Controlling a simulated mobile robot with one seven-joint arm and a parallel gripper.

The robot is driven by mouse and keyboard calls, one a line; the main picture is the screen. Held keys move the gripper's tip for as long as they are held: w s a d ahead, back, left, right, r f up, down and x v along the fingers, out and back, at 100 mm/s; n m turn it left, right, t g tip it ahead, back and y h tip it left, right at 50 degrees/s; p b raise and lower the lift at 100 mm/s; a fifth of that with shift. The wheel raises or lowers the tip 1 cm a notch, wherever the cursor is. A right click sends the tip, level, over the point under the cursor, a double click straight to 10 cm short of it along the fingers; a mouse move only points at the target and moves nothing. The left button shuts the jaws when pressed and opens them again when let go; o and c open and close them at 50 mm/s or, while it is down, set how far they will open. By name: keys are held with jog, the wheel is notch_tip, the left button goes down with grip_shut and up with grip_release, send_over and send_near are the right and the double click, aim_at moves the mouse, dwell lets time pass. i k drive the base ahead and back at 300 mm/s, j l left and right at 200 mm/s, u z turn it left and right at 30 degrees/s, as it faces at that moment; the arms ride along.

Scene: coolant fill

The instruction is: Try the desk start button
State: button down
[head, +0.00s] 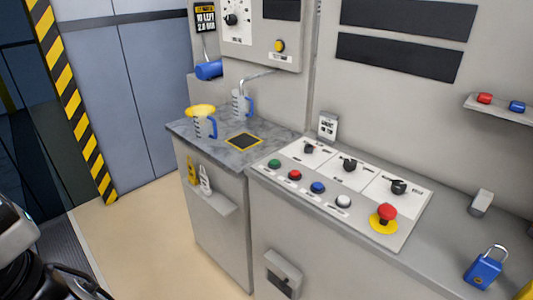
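The desk's sloped control panel (330,213) carries a row of push buttons: green (274,163), red (295,175), blue (318,187) and white (343,201). The labels by them are too small to read, so I cannot read which is marked start. Above the row are three black rotary knobs (349,165). A red mushroom button on a yellow base (384,217) sits at the panel's right. Part of my own arm shows at the lower left edge, well apart from the panel. My gripper's fingers do not show.
A counter (180,127) left of the desk holds two jugs with blue handles, one (204,125) with yellow on top. A blue padlock (484,270) stands on the desk's right. A wall shelf (500,107) holds small red and blue items. Bare floor (135,235) lies in front.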

aim_at(273, 162)
jog(key=i+j, duration=0.2)
jog(key=j, duration=0.15)
jog(key=i+j+z, duration=0.1)
jog(key=j, duration=0.25)
jog(key=i+j+z, duration=0.1)
jog(key=i+j, duration=0.4)
jog(key=j, duration=0.25)
